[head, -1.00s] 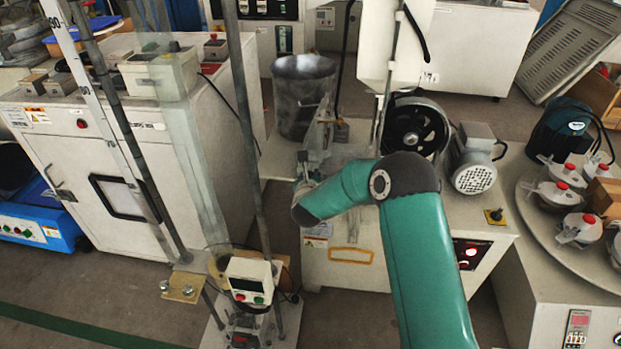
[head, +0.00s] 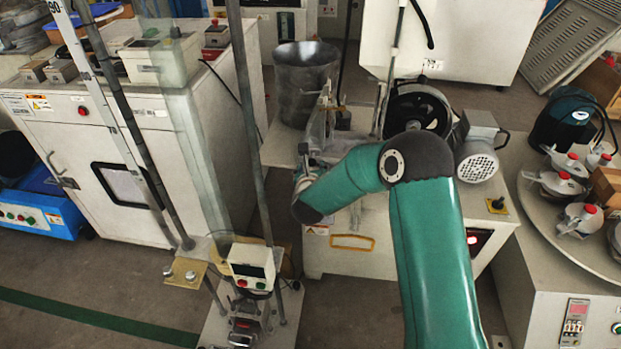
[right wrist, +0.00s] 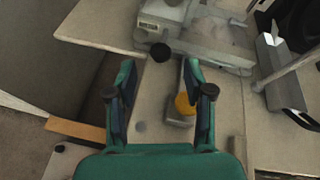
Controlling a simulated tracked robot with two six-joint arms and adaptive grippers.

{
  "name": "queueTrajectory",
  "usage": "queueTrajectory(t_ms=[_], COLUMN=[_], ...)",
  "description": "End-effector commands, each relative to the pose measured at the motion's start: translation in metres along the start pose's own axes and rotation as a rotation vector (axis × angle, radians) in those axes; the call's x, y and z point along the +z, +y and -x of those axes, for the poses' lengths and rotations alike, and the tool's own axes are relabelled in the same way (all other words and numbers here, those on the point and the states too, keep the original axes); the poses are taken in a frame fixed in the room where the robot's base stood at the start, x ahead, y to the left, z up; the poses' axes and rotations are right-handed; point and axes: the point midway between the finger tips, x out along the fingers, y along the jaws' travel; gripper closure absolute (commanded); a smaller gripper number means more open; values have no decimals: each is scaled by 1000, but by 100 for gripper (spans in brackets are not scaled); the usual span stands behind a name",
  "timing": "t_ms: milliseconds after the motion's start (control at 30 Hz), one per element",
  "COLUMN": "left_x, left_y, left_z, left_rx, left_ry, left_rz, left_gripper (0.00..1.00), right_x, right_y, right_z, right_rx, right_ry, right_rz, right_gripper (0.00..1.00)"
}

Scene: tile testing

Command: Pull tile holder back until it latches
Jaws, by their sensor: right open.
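My right gripper (right wrist: 162,80) is open in the right wrist view, with its two green fingers apart and nothing gripped. A round black knob (right wrist: 160,52) is just beyond the fingertips, near the gap between them. A grey metal assembly (right wrist: 215,42) lies beyond it to the right; I cannot tell for certain which part is the tile holder. In the head view my green right arm reaches to the grey upright fixture (head: 322,122) on the wheel machine (head: 352,262). The arm hides part of the machine, and the fingers are not clear there. My left gripper is not in view.
A yellow knob (right wrist: 184,103) sits close to the right finger. A thin pole (head: 246,120) stands to the left.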

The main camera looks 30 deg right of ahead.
Motion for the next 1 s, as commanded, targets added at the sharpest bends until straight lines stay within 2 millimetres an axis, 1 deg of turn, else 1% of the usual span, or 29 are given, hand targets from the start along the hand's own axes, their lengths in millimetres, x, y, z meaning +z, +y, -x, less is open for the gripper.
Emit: queueTrajectory(t_ms=[33, 200, 300, 400, 567, 1000], left_x=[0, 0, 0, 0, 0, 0], left_y=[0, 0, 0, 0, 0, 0], left_z=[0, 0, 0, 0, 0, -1], left_rx=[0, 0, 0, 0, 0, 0], left_ry=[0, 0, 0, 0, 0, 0], left_rz=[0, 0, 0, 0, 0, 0], left_gripper=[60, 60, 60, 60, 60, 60], right_x=[1, 0, 0, 0, -1, -1], right_y=[1, 0, 0, 0, 0, 0], right_z=[12, 46, 61, 71, 78, 78], right_rx=[3, 1, 2, 0, 0, -1], right_ry=[-2, -1, 0, -1, 0, 0], right_rz=[1, 1, 1, 0, 0, 0], right_gripper=[48, 48, 48, 48, 48, 48])
